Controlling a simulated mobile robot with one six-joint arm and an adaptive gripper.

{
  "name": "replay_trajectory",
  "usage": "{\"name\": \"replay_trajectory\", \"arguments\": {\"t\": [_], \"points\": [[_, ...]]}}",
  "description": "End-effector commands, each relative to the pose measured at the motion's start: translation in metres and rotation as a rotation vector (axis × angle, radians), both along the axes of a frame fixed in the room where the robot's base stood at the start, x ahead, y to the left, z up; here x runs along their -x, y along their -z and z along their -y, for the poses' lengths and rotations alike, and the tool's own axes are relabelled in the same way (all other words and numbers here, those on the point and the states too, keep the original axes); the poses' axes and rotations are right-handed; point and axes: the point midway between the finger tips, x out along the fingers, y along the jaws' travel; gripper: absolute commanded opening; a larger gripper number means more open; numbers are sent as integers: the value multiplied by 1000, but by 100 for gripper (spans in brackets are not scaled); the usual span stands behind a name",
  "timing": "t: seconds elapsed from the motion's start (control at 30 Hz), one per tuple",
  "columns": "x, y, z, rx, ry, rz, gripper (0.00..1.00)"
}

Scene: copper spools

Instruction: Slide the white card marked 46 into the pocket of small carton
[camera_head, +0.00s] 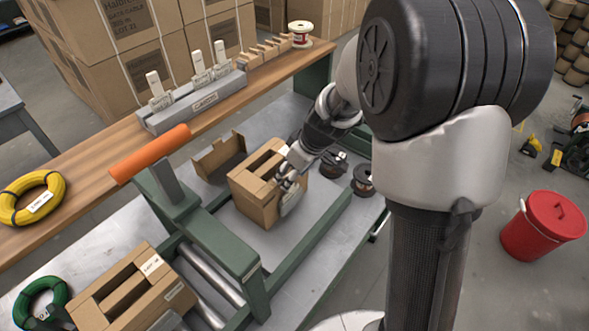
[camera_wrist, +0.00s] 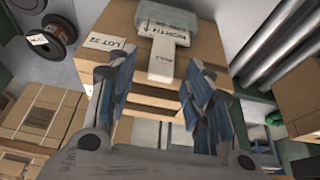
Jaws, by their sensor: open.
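A brown carton (camera_head: 252,200) stands on the grey bench, and my gripper (camera_head: 287,180) is at its right side. In the wrist view the carton (camera_wrist: 105,38) bears a LOT 32 label. A whitish card (camera_wrist: 168,22) with a wide printed head and a narrow stem is at the carton's face. My gripper (camera_wrist: 158,68) is open, its fingers on either side of the stem with gaps visible. The card's number is not readable, and I cannot tell how deep it sits in a pocket. In the head view a pale piece (camera_head: 291,203) shows below my gripper.
A grey rack (camera_head: 195,105) with several upright white cards stands on the wooden shelf. A second carton (camera_head: 125,290) lies front left. A green frame with an orange handle (camera_head: 150,155) stands between them. A red bin (camera_head: 540,225) stands on the floor.

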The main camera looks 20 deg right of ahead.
Motion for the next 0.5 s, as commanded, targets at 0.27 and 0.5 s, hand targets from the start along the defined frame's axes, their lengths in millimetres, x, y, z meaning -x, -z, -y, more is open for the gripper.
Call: {"name": "replay_trajectory", "arguments": {"t": [0.27, 0.5], "points": [[0, 0, 0, 0, 0, 0, 43], [0, 0, 0, 0, 0, 0, 27]]}}
